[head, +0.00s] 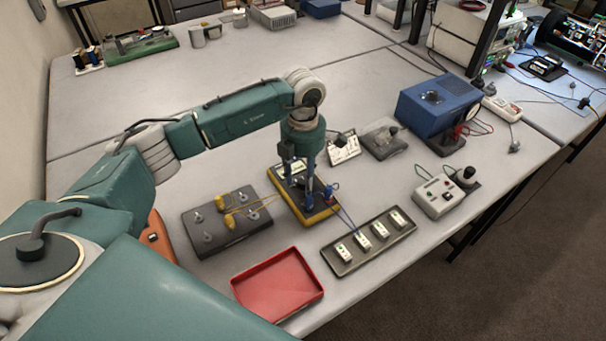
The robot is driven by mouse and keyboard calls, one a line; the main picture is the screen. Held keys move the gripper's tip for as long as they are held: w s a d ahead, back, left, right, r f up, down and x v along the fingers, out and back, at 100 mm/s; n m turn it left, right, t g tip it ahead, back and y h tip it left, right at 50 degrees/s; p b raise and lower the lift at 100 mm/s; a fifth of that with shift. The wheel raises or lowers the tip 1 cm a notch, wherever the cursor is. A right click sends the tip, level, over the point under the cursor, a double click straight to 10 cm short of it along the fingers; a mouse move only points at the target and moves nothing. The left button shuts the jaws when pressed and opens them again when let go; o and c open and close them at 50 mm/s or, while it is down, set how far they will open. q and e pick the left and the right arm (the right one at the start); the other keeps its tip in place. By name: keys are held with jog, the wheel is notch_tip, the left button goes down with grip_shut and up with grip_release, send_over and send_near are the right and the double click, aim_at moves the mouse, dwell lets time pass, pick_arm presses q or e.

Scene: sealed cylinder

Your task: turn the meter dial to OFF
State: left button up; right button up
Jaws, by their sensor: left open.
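The meter (319,216) is a yellow-edged unit with a dark face lying on the grey table. Its small pale display (293,169) shows at its far left corner. My left gripper (304,187) points down right over the meter's face, its fingers apart on either side of the middle. The dial is hidden under the gripper, so its setting cannot be read, and I cannot tell whether the fingers touch it. Blue leads (345,217) run from the meter's right side towards a dark tray. My right gripper is not in view.
A dark board with yellow clips (218,232) lies left of the meter. A red tray (277,284) is in front, and a dark tray with several white modules (369,242) is front right. A blue box (437,103) stands behind right.

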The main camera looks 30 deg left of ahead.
pick_arm(q)
jog(key=c, duration=0.6)
grip_shut()
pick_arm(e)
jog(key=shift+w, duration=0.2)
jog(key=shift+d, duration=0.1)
